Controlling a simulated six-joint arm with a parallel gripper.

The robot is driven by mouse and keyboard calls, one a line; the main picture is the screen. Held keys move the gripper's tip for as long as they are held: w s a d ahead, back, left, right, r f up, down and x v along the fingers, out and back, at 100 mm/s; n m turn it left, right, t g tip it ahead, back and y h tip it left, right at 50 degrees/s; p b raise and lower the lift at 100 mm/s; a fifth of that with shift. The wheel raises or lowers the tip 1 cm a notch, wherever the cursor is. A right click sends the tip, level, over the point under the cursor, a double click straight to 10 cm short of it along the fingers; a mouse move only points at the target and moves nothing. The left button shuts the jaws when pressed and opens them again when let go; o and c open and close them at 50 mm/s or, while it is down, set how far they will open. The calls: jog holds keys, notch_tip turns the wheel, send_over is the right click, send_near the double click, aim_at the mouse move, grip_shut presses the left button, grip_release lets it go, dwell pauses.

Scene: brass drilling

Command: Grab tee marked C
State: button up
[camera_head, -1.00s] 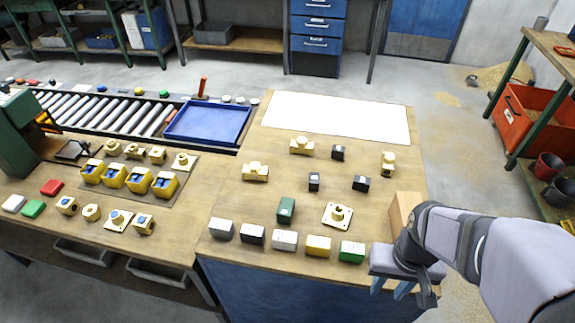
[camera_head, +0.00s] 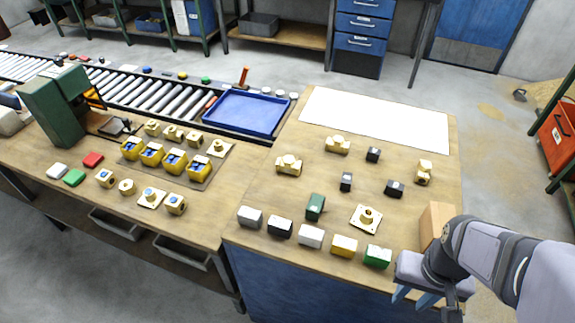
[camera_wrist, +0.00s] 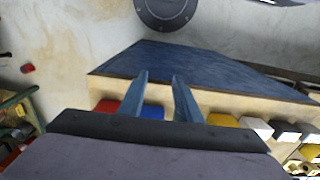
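Three brass tee-shaped fittings lie on the right-hand bench in the head view: a left one (camera_head: 289,164), a back one (camera_head: 337,145) and a right one (camera_head: 424,172). No letter on any of them can be read at this size, so I cannot tell which is marked C. My gripper (camera_head: 413,298) is at the bench's front right edge, well in front of all three tees and apart from them. In the wrist view my gripper (camera_wrist: 160,76) has its two blue fingers apart with nothing between them. No tee can be made out clearly there.
A wooden block (camera_head: 437,224) stands close beside my arm. A flanged brass fitting (camera_head: 367,218), a green block (camera_head: 315,206) and several small dark blocks share the bench. A row of coloured blocks lines the front edge. A white sheet (camera_head: 375,117) covers the bare back area.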

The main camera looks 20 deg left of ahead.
dwell(0.3)
jog(key=o, duration=1.3)
